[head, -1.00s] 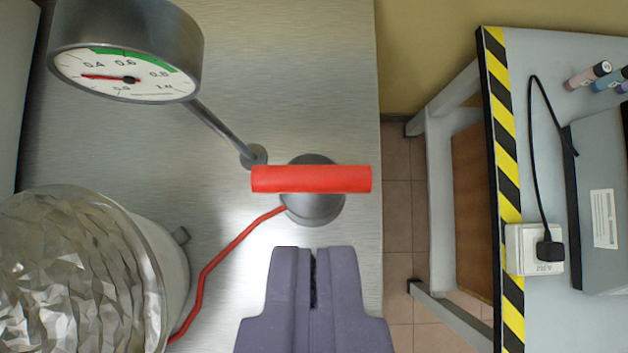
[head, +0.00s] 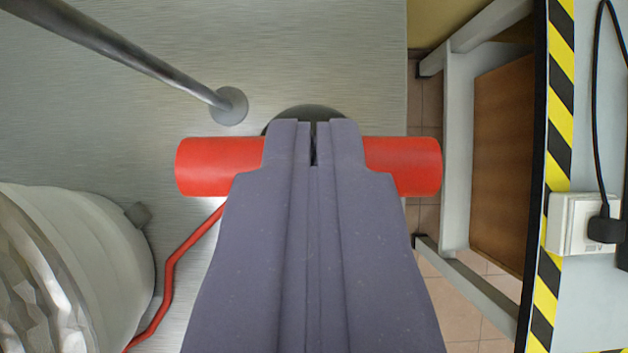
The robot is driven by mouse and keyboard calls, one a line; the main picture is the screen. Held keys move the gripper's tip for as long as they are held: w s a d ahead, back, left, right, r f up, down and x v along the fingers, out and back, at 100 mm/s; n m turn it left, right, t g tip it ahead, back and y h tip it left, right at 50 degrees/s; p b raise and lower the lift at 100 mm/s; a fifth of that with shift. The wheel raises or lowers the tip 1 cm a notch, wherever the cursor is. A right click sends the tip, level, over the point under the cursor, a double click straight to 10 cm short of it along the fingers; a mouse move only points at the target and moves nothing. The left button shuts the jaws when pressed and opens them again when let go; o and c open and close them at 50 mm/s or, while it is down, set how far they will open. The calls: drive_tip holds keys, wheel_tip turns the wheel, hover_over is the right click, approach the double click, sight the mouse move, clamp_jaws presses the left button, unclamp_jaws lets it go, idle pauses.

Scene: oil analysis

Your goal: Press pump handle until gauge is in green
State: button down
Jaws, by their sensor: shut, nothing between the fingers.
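The red pump handle (head: 215,167) lies crosswise in the middle of the head view. My gripper (head: 313,128) is shut and empty. Its fingers cover the middle of the handle, so only the two red ends show. I cannot tell whether the fingertips touch the handle. The dark pump body (head: 305,111) shows just beyond the fingertips and is mostly hidden. The gauge dial is out of view. Only its metal stem (head: 130,50) and round foot (head: 230,106) show at the upper left.
A foil-filled drum (head: 85,250) stands at the lower left, with a red hose (head: 172,270) beside it. The steel table (head: 320,60) ends right of the handle. Beyond a floor gap stands another table with a striped edge (head: 557,120) and a white socket (head: 575,222).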

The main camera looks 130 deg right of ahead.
drive_tip(key=shift+f, duration=0.25)
wheel_tip(320, 180, down, 4)
drive_tip(key=b, duration=0.3)
drive_tip(key=shift+d, duration=0.15)
drive_tip(key=shift+s+r, duration=0.15)
drive_tip(key=p+v, duration=0.1)
drive_tip(key=v, duration=0.7)
drive_tip(key=shift+r+p, duration=0.15)
drive_tip(key=shift+p, duration=0.2)
idle(0.4)
